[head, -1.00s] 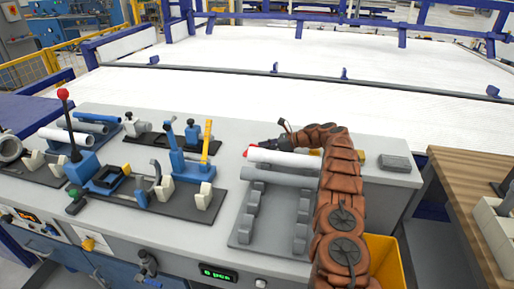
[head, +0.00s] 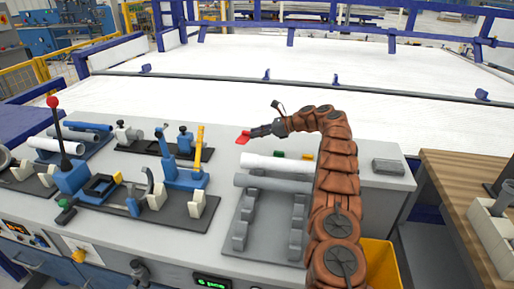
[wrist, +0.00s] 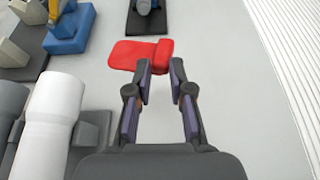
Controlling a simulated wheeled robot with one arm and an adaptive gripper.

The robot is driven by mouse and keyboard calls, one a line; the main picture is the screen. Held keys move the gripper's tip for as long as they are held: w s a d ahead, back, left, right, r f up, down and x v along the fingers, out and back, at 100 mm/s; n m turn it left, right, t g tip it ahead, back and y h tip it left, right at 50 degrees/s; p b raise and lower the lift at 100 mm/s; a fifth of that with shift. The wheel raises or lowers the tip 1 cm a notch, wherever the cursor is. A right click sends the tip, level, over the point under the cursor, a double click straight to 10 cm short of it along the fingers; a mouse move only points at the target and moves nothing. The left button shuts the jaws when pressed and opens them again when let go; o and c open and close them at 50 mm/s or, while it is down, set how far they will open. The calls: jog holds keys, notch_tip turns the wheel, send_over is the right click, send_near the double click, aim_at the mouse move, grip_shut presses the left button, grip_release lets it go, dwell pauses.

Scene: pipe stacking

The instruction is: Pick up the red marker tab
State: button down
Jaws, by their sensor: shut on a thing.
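The red marker tab (head: 243,137) is at the tips of my gripper (head: 252,132), above the grey bench behind the white pipe. In the wrist view the red marker tab (wrist: 138,53) lies across the fingertips of my gripper (wrist: 160,68) and sticks out to the left. The fingers are shut on it, with a gap showing between them farther back. The tab seems held at one end; its exact height above the bench is hard to tell.
A white pipe (head: 277,163) and a grey pipe (head: 272,183) lie on a dark rack (head: 262,243) in front of the gripper. A blue clamp fixture (head: 185,175) stands to the left. A grey block (head: 388,166) is at the right. The bench behind the rack is clear.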

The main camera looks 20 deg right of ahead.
notch_tip(320, 180, up, 8)
jog(key=p, duration=0.4)
jog(key=shift+r+p, duration=0.15)
jog(key=shift+p, duration=0.2)
